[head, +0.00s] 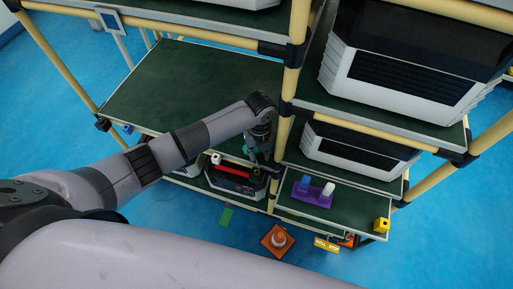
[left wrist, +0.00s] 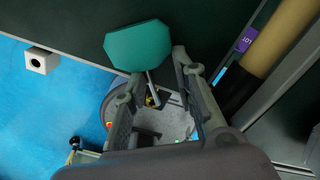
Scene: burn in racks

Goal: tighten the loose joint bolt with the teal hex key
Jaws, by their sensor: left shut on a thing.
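My left gripper (head: 258,152) reaches down beside the rack's yellow upright, at the front edge of the dark green shelf. It is shut on the teal hex key (left wrist: 140,46), whose broad teal head and thin metal shaft show in the left wrist view between and beyond the fingers (left wrist: 158,82). Only a small bit of teal shows in the head view (head: 246,150). A black pipe joint (head: 287,107) sits on the upright close to the gripper. I cannot make out the loose bolt in either view. My right gripper is not in view.
Below the shelf is a dark and red case (head: 235,177). A purple holder (head: 312,196) with blue and white pieces and a yellow block (head: 381,225) stand on the right shelf. An orange cone (head: 278,239) stands on the blue floor. The large left shelf (head: 180,85) is bare.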

